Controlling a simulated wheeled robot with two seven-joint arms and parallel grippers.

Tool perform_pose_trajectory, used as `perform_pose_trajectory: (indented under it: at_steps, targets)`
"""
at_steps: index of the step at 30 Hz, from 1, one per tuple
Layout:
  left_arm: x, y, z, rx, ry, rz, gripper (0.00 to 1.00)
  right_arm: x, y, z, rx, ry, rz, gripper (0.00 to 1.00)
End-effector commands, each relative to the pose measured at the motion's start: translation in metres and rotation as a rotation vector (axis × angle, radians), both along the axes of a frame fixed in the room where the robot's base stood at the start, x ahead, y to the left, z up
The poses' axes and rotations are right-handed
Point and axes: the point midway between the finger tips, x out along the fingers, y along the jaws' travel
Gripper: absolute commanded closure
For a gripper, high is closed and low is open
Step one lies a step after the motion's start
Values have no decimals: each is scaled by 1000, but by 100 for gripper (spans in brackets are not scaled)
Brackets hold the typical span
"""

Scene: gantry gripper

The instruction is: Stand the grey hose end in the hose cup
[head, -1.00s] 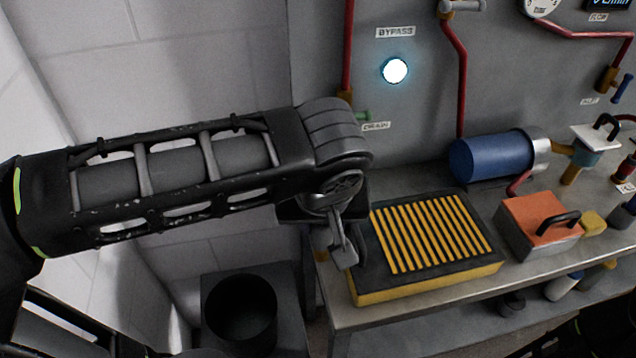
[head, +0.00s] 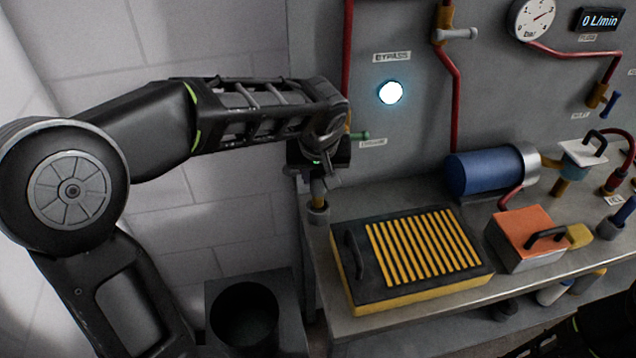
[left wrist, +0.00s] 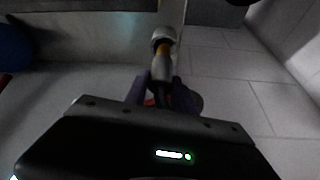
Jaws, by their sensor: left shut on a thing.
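My left gripper (head: 318,176) points down at the left end of the bench, in front of the panel. It is shut on the grey hose end (head: 318,212), which hangs about upright below the fingers with a yellow band above its wider grey tip. In the left wrist view, the hose end (left wrist: 163,36) sticks out beyond the fingertips (left wrist: 155,92). Whether its tip is clear of the bench corner cannot be told. A dark round opening (head: 245,318) in a grey box stands low, left of the bench; I cannot tell if it is the hose cup. My right gripper is out of view.
A black tray with yellow slats (head: 345,290) lies on the bench's left part. An orange-topped box (head: 525,232) and a blue cylinder (head: 485,173) stand to its right. The panel (head: 410,120) with red pipes closes off the back. White block walls (head: 170,50) are at left.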

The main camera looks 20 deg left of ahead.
Motion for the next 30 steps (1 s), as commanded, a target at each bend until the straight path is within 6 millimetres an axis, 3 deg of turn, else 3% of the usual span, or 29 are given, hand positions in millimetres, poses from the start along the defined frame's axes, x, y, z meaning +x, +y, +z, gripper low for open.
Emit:
perform_pose_trajectory:
  at_steps: [10, 18, 30]
  targets:
    - [0, 0, -3, -1, 0, 0, 100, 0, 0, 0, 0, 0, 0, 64]
    - [0, 0, -34, 2, 4, -1, 100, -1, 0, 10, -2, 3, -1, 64]
    - [3, 1, -44, -2, -1, -1, 100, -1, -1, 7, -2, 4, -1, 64]
